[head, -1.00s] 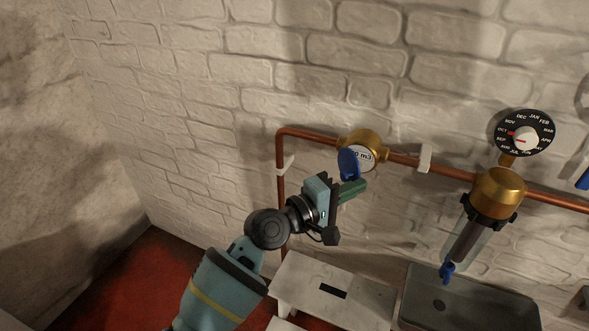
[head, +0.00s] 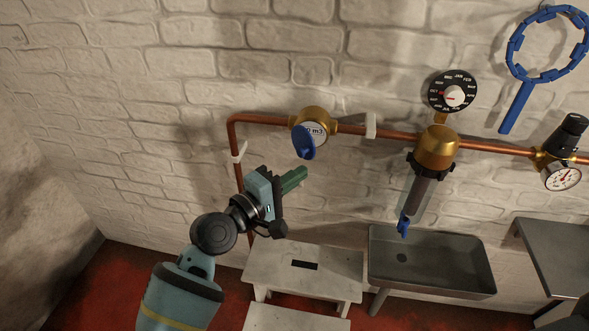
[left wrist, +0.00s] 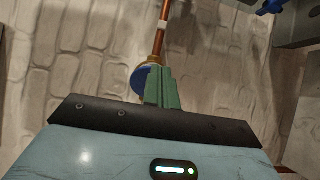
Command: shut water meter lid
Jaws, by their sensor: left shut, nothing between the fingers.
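The brass water meter (head: 311,121) sits on the copper pipe, and part of its white face shows. Its blue lid (head: 304,142) hangs open below and in front of the face. My left gripper (head: 301,175) is shut and empty, with its green fingers pointing right, just below the lid. A small gap seems to show between fingertips and lid. In the left wrist view the blue lid (left wrist: 139,78) shows beside the green fingers (left wrist: 161,88), which partly hide it and the meter. My right gripper is not in view.
The copper pipe (head: 370,131) runs along the brick wall to a filter (head: 438,147) and a pressure gauge (head: 563,178). A grey sink (head: 440,286) and a white step stool (head: 330,267) stand below. A blue filter wrench (head: 517,105) hangs at right.

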